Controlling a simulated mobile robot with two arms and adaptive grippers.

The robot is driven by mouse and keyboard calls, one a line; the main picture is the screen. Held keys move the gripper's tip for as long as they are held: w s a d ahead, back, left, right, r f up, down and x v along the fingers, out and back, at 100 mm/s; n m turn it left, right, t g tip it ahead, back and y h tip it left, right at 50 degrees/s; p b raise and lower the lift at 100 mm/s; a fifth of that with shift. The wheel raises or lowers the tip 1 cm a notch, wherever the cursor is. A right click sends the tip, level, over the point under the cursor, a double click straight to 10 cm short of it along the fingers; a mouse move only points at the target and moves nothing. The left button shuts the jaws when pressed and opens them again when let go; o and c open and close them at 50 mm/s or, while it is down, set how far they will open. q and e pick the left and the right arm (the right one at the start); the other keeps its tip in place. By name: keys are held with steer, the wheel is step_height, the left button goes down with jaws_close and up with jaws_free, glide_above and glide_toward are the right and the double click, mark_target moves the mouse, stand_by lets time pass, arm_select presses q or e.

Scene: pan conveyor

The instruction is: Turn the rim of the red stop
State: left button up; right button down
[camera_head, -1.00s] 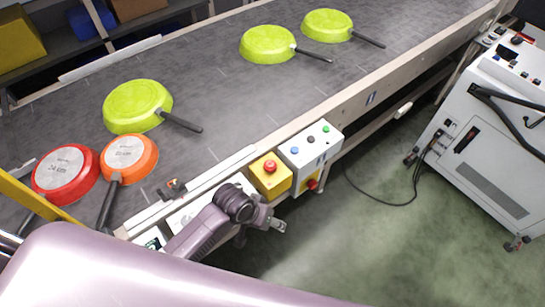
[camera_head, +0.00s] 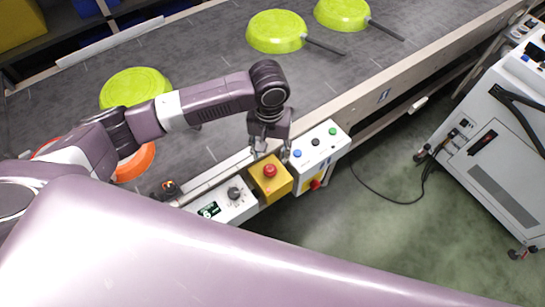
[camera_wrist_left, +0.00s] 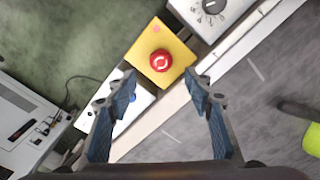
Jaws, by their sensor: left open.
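The red stop (camera_head: 270,170) is a round red mushroom button on top of a yellow box (camera_head: 271,188) at the conveyor's front edge. In the left wrist view the red stop (camera_wrist_left: 161,61) shows white arrow marks on its face and sits ahead of the fingertips, centred between them. My left gripper (camera_head: 270,152) is above and just behind the yellow box, pointing down. In the left wrist view my left gripper (camera_wrist_left: 158,76) is open and empty, its two blue-padded fingers apart. My right gripper is not in view.
A white button box (camera_head: 318,150) with blue, black and green buttons stands right of the yellow box. A white dial panel (camera_head: 228,203) is on its left. Lime pans (camera_head: 277,32) lie on the conveyor (camera_head: 215,60). A white machine cabinet (camera_head: 500,140) stands on the right.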

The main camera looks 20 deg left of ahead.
mark_target(270, 168)
arm_select(q)
step_height(270, 168, down, 6)
steer(key=shift+s+a+f+p, duration=0.1)
steer(key=shift+s+f+p, duration=0.05)
steer(key=shift+p, duration=0.35)
steer(key=shift+f, duration=0.6)
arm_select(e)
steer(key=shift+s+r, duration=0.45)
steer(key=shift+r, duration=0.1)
